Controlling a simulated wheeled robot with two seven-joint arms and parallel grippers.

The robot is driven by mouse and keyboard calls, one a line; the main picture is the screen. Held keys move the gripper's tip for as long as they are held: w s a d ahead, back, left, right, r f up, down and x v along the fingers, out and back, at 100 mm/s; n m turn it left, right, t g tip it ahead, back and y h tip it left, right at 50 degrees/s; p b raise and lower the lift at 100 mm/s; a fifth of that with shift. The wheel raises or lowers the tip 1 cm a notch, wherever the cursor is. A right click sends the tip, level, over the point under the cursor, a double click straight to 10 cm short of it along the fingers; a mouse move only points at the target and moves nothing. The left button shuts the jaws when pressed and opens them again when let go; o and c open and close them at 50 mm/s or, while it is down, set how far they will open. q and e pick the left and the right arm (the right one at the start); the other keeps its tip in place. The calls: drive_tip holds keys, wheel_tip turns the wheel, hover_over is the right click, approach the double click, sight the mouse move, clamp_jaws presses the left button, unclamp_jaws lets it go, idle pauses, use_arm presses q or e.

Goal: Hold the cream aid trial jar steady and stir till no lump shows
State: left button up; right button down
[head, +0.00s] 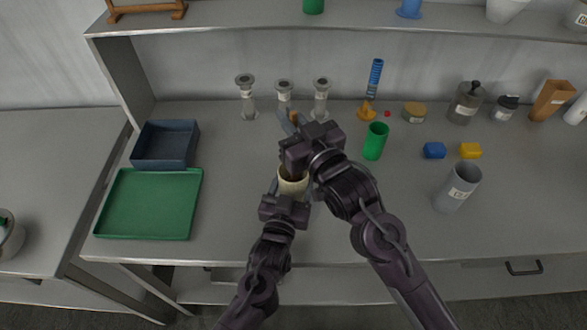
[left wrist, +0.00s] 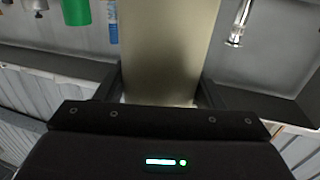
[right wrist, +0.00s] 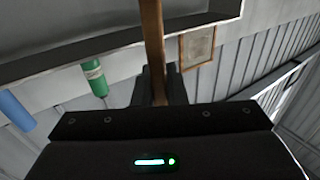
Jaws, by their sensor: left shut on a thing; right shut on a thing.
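The cream jar (head: 293,187) stands near the middle of the bench, its rim partly covered by my arms. My left gripper (head: 290,200) is shut on the jar from the front; in the left wrist view the jar's pale wall (left wrist: 168,50) fills the space between the fingers (left wrist: 160,90). My right gripper (head: 296,155) is above the jar and shut on a brown stick-like stirrer (right wrist: 153,50), held between the fingers (right wrist: 157,85) in the right wrist view. The stirrer's lower end and the jar's contents are hidden, so I cannot tell whether lumps show.
A green tray (head: 150,204) and a dark blue bin (head: 165,145) are at the left. Several metal-topped stands line the back. The front right bench is clear.

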wheel_tip(320, 180, up, 11)
drive_tip(key=shift+f, duration=0.15)
idle(0.9)
use_arm(q)
drive_tip(key=o, duration=1.1)
drive_tip(key=shift+s, duration=0.1)
drive_tip(key=v, duration=1.1)
drive_tip(key=shift+s+a, duration=0.2)
drive_tip(key=shift+s, duration=0.2)
drive_tip(key=shift+s+f, duration=0.1)
use_arm(e)
drive_tip(key=shift+f, duration=0.1)
